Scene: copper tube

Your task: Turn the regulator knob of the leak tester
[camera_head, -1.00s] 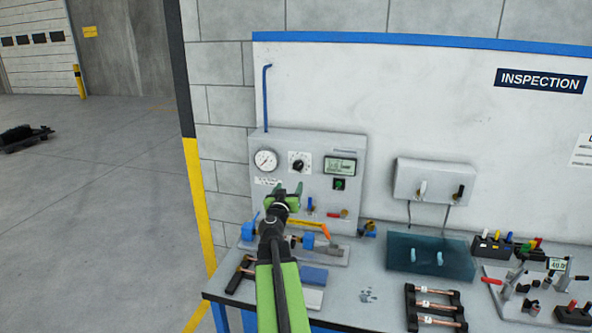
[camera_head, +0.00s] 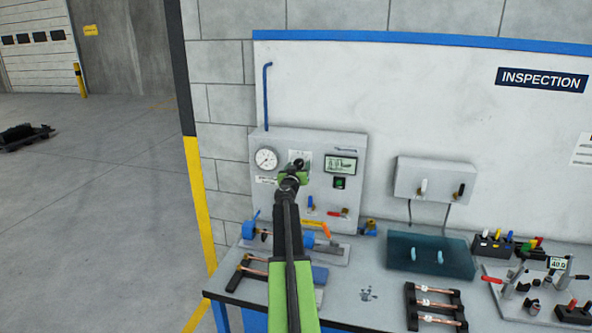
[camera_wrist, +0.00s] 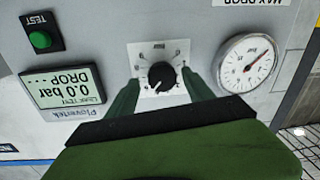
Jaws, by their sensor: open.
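The leak tester (camera_head: 351,194) is a grey panel box standing at the back of the bench against the wall. Its black regulator knob (camera_wrist: 161,75) sits on a white scale plate in the wrist view. In the head view the knob (camera_head: 298,163) shows just above my gripper. My gripper (camera_wrist: 160,82) is open, with one green finger on each side of the knob. I cannot tell whether the fingers touch it. The round gauge (camera_wrist: 249,64) is beside the knob, and the display (camera_wrist: 62,93) reads 0.0 bar. The green TEST button (camera_wrist: 40,39) is near the display.
Below the knob are a blue and a red-handled valve (camera_head: 338,212) and a fixture with blue clamps (camera_head: 308,240). A teal tray (camera_head: 431,272) and a rack of copper tubes (camera_head: 435,307) lie to the right. Floor at left is mostly clear.

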